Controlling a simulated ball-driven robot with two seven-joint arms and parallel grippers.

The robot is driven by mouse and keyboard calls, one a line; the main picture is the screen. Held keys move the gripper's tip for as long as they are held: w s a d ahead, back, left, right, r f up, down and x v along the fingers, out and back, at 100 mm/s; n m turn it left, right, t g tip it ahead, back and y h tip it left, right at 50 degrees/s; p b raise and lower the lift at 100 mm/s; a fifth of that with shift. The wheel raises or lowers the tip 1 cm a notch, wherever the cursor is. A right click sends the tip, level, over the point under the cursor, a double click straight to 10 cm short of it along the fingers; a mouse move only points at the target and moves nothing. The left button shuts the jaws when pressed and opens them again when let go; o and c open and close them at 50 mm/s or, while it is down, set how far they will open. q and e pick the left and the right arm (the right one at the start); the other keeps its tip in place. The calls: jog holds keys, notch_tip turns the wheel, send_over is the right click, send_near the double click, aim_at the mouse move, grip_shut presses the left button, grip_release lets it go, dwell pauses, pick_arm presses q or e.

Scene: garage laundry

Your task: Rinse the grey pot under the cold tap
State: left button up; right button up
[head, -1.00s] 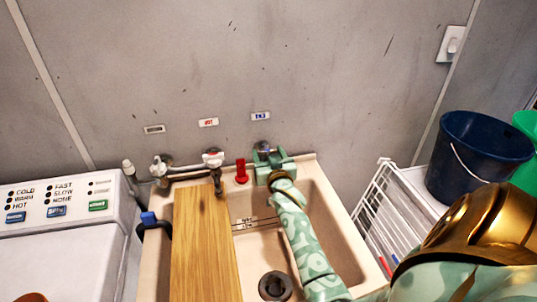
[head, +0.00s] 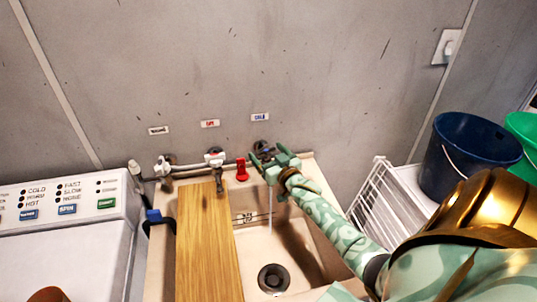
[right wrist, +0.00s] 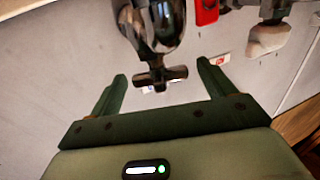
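The cold tap (head: 261,146) is on the wall under a small blue-lettered label (head: 260,117). A thin stream of water (head: 270,205) falls into the beige sink (head: 305,245). My green right gripper (head: 266,158) is at the tap. In the right wrist view, its two fingers (right wrist: 162,82) stand apart on either side of the tap's cross-shaped handle (right wrist: 160,76), with gaps at both sides. The grey pot is not visible in either view. My left gripper is out of view.
A wooden board (head: 205,245) covers the sink's left part. Another tap (head: 214,160) and a red object (head: 241,169) are left of the cold tap. A washing machine (head: 75,250) stands left; a white rack (head: 378,205) and blue bucket (head: 468,155) stand right.

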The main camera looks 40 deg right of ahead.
jog(key=p+v, duration=0.2)
jog(key=v, duration=1.4)
jog(key=shift+s, duration=0.2)
